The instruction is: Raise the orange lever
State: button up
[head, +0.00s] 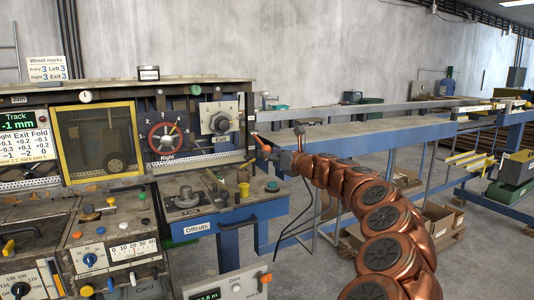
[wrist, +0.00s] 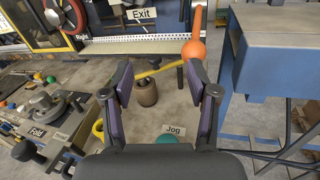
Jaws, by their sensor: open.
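The orange lever (wrist: 193,50) shows in the wrist view as a rounded orange knob with a tapering orange part rising above it. It stands just beyond the tip of the right finger. My gripper (wrist: 158,66) is open, its two dark, purple-padded fingers spread. I see nothing held in it; a yellow rod and a brown cylinder show between and beyond the fingers. In the head view a small orange part, seemingly the lever (head: 266,148), is at the machine's right edge, beside the end of my copper-coloured arm. The fingers are hard to make out there.
A black-and-red wheel (head: 166,137) and a grey dial (head: 220,122) are on the panel left of the lever. A yellow knob (head: 244,189) and a green button (head: 272,186) sit below. A blue-framed bench (head: 380,128) extends right.

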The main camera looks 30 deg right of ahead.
aim_at(270, 151)
jog(key=d+m, duration=0.1)
jog(key=d, duration=0.1)
jog(key=d+f+h, duration=0.1)
jog(key=shift+d+m, duration=0.4)
jog(key=shift+w+d+t+h, duration=0.1)
jog(key=shift+t+h, duration=0.2)
jog(key=shift+w+a+p, duration=0.15)
jog(key=shift+w+p, duration=0.1)
jog(key=shift+w, duration=0.95)
jog(key=shift+w+a+p, duration=0.2)
jog(key=shift+w+p, duration=0.1)
jog(key=shift+w, duration=0.95)
jog(key=shift+w+a+p, duration=0.15)
jog(key=shift+w+p, duration=0.1)
jog(key=shift+w, duration=0.95)
jog(key=shift+c, duration=0.4)
grip_shut()
